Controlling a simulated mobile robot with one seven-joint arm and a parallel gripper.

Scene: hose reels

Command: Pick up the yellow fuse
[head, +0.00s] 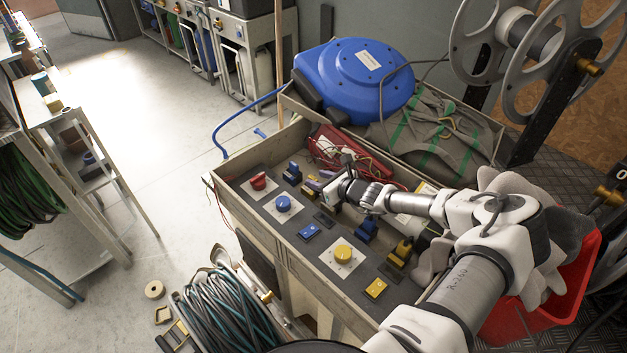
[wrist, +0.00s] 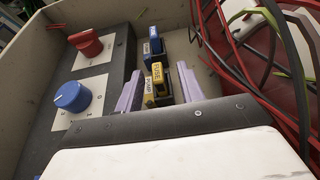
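The yellow fuse (head: 309,194) sits in the wooden-walled box, in front of a blue fuse (head: 291,173). In the wrist view the yellow fuse (wrist: 157,76) has a "FUSE" label and dark parts beside it. My gripper (wrist: 160,86) is open, with one pale purple finger on each side of the yellow fuse and a visible gap to each. In the head view my gripper (head: 321,180) reaches in from the right, close to the yellow fuse. The fuse's lower part is partly hidden by my gripper body in the wrist view.
A red knob (head: 258,181), a blue knob (head: 283,203) and a yellow knob (head: 343,254) stand on the panel. Red cables (wrist: 232,55) lie right of my fingers. Another yellow block (head: 401,252) and a blue block (head: 366,229) stand nearer the front.

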